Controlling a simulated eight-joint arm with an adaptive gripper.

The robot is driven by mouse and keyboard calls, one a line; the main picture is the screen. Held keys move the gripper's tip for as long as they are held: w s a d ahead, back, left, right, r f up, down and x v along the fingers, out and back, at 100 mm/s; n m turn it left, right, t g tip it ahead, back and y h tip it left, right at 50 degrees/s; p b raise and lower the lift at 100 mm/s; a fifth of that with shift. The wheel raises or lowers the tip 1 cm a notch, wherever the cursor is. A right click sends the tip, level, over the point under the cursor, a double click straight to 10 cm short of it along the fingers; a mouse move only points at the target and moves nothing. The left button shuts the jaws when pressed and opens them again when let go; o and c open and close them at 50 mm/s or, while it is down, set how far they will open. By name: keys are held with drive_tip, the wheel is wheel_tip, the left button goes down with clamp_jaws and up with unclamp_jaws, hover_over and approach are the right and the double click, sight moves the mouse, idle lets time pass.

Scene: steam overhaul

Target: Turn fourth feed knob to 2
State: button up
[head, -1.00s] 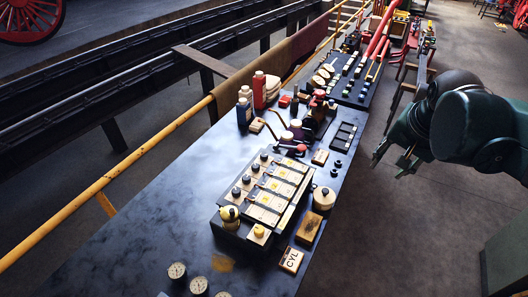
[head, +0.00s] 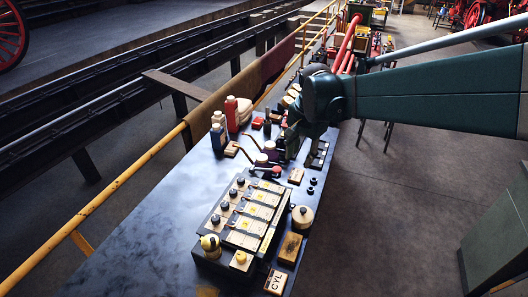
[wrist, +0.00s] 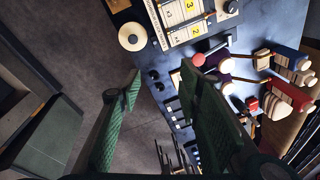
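The feed box (head: 252,226) stands on the dark bench in the head view. It carries a row of pale plates with a row of black feed knobs (head: 224,205) along their left side. Which knob is the fourth, and its setting, I cannot tell. Part of the box shows at the top of the wrist view, with yellow labels (wrist: 193,30) reading 3 and 2 and one knob (wrist: 230,8). My gripper (wrist: 160,88) is open and empty, its two green fingers apart. In the head view it hangs over the bench beyond the box, touching no knob.
A red-ended lever (head: 275,169) and oil cans stand just beyond the box. Red, blue and white bottles (head: 231,112) stand at the far left edge. The bench's left part is clear.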

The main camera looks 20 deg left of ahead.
drive_tip(key=w+a+f+m+g+p, duration=0.15)
drive_tip(key=a+f, duration=0.35)
drive_tip(key=a, duration=0.7)
drive_tip(key=h+p, duration=0.1)
drive_tip(key=p, duration=0.1)
hover_over(241, 179)
drive_tip(key=shift+m+g, duration=0.25)
wheel_tip(241, 179, down, 7)
drive_tip(key=shift+s+r, duration=0.1)
drive_tip(key=shift+s, duration=0.05)
drive_tip(key=shift+f, duration=3.95)
drive_tip(key=shift+c, duration=0.6)
drive_tip(key=c, duration=0.8)
